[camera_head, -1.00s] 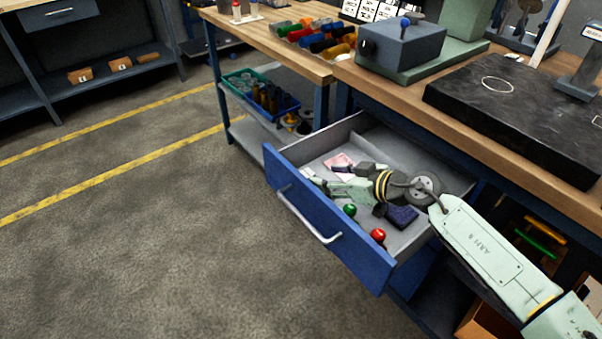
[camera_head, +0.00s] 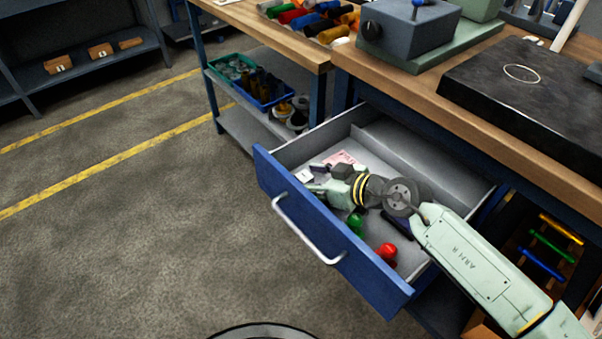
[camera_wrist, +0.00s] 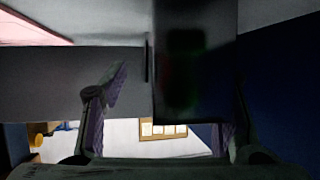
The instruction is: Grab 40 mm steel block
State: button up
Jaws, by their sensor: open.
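A dark, smooth-faced block (camera_wrist: 195,62), which looks like the steel block, fills the upper middle of the wrist view. It shows dim green and red reflections. My gripper (camera_wrist: 168,110) is open, with one finger on each side of the block's lower end in that view; I cannot tell whether either touches it. In the head view my gripper (camera_head: 316,188) reaches low into the open blue drawer (camera_head: 330,230), pointing left. I cannot pick out the block clearly there; my gripper and wrist cover part of the drawer.
A green-handled item (camera_head: 355,222) and a red-handled item (camera_head: 386,252) lie in the drawer near its front. The workbench top (camera_head: 420,95) overhangs the drawer's back.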

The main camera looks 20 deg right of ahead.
jog(key=shift+s+r, duration=0.1)
grip_shut()
dwell(0.7)
